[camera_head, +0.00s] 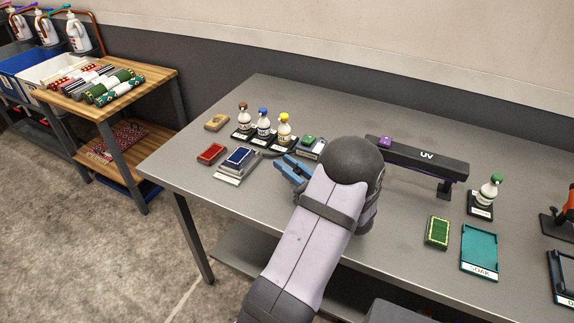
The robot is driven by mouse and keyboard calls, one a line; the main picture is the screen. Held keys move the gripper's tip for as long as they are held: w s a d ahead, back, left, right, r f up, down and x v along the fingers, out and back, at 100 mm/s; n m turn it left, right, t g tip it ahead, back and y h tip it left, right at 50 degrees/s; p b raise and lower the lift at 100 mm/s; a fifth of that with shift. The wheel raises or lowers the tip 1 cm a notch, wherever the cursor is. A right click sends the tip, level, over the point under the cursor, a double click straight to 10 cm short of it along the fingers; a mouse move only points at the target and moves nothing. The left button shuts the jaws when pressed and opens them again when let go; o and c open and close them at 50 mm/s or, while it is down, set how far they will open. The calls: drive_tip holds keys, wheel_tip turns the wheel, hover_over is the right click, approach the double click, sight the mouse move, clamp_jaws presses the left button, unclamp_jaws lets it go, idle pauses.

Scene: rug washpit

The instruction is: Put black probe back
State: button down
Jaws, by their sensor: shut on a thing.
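My gripper (296,168), with blue fingers, is low over the steel table (225,215), just right of a grey tray (229,177) holding a blue block (238,156). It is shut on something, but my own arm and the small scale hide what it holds. I cannot make out the black probe anywhere. A small labelled stand (318,154) with a green piece (308,140) is just beyond the fingers.
A red block (211,154) and tan block (216,122) lie left. A black UV bar (427,155) bearing a purple block (385,141), a green pad (437,232), a teal SOAK tray (480,252) and another bottle (485,195) are right.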

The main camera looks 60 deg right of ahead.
sight(300, 174)
drive_tip(key=c, duration=1.6)
unclamp_jaws()
drive_tip(key=shift+r+p, duration=0.2)
drive_tip(key=shift+p, duration=0.1)
drive_tip(key=shift+s+a+f, duration=0.1)
drive_tip(key=shift+s+f, duration=0.05)
drive_tip(key=shift+s, duration=0.2)
drive_tip(key=shift+b+v, duration=0.8)
drive_tip(key=shift+v, duration=2.6)
